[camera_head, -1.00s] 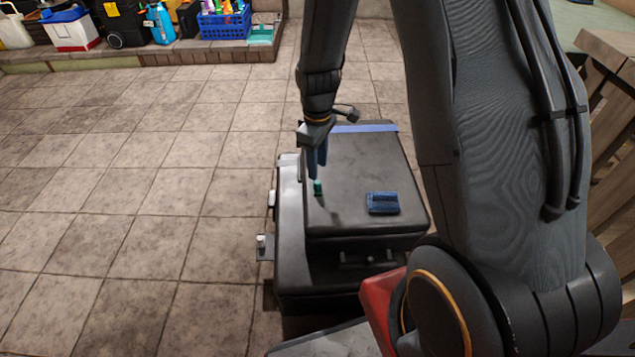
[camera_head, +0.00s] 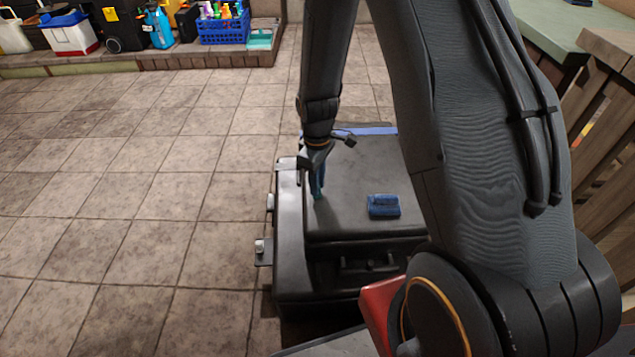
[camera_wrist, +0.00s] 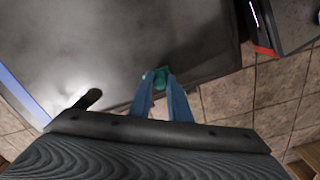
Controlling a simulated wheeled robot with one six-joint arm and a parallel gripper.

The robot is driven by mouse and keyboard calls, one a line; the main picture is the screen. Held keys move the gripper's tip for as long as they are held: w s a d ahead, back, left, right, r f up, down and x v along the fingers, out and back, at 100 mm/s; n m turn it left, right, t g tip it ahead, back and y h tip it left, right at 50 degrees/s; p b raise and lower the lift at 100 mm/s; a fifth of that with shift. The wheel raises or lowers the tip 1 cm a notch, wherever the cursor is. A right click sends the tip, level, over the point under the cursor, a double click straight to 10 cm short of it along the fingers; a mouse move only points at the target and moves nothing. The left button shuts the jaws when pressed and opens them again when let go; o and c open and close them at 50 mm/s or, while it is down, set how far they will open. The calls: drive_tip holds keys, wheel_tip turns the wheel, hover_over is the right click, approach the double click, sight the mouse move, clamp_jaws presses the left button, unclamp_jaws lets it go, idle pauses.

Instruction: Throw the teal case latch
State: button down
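The teal latch (camera_wrist: 160,76) is a small piece at the left edge of the black case's lid (camera_head: 350,215). In the wrist view it lies at the tips of my gripper's two blue fingers. My gripper (camera_head: 318,196) points down at the latch and mostly hides it in the head view. In the wrist view the fingers (camera_wrist: 160,84) are apart, with a gap between them, one on each side of the latch. I cannot tell whether they touch it.
A dark blue block (camera_head: 383,206) lies on the lid, and a blue strip (camera_head: 376,131) crosses its far end. Metal tabs stick out of the case's left side. The tiled floor (camera_head: 130,200) to the left is clear. A wooden slatted piece (camera_head: 605,120) stands at right.

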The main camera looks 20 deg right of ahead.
drive_tip(key=shift+w+d+p, duration=0.15)
drive_tip(key=shift+w+d, duration=0.1)
drive_tip(key=shift+w, duration=0.6)
drive_tip(key=shift+w+d+p, duration=0.15)
drive_tip(key=shift+w+d, duration=0.05)
drive_tip(key=shift+w, duration=0.65)
drive_tip(key=c, duration=1.7)
unclamp_jaws()
drive_tip(key=shift+o, duration=0.3)
wheel_tip(320, 180, up, 8)
drive_tip(key=p, duration=0.2)
